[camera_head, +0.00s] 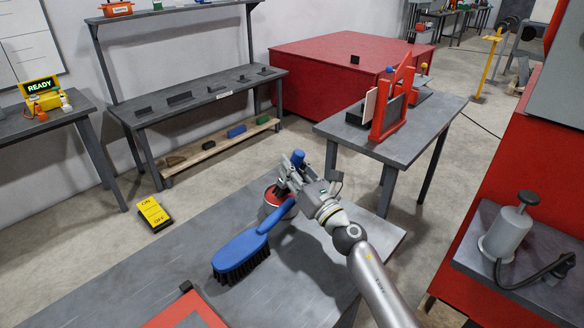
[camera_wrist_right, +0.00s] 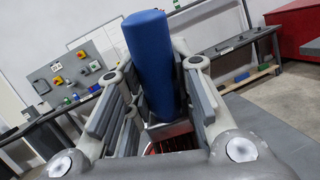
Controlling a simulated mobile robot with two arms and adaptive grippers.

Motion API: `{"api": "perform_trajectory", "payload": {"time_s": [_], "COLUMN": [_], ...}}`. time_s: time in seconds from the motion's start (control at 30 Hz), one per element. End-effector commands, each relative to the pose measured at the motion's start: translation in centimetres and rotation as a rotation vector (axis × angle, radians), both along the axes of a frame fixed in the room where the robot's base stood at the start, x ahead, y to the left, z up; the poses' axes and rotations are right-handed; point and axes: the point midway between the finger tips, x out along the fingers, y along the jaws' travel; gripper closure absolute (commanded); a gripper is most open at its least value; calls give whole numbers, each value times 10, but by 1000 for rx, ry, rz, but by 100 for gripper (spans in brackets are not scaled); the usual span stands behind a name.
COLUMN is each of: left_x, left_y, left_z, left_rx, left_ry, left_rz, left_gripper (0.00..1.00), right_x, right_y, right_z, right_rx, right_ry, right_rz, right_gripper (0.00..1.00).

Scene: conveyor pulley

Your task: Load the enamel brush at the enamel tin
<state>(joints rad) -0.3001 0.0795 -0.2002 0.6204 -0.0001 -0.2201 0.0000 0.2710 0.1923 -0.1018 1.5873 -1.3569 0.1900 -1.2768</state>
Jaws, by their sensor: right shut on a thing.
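My right gripper (camera_head: 284,180) is shut on the enamel brush, whose blue handle (camera_head: 297,158) stands up above the fingers. In the right wrist view the handle (camera_wrist_right: 152,62) is close to upright between the fingers, with a grey ferrule (camera_wrist_right: 168,130) and reddish bristles below. The enamel tin (camera_head: 272,211), grey with red at its top, stands on the grey table under the gripper. The bristles are at the tin's mouth; how deep they reach is hidden. My left gripper is not in view.
A large blue brush with black bristles (camera_head: 241,250) lies on the grey table (camera_head: 110,275), close in front of the tin. A red-edged object (camera_head: 187,312) is at the near edge. A second table (camera_head: 405,150) with a red frame (camera_head: 390,115) stands behind.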

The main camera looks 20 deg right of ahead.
Motion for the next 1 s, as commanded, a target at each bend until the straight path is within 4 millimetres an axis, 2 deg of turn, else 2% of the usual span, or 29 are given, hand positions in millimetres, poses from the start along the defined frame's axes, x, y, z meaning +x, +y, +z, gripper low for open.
{"api": "perform_trajectory", "payload": {"time_s": [0.5, 1.0], "left_x": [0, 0], "left_y": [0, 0], "left_z": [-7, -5], "left_rx": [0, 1], "left_ry": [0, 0], "left_rz": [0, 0], "left_gripper": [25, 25], "right_x": [0, 0], "right_y": [0, 0], "right_z": [-6, -6], "right_rx": [0, -1], "right_ry": [-1, 2], "right_rz": [0, 0], "right_gripper": [100, 100]}}
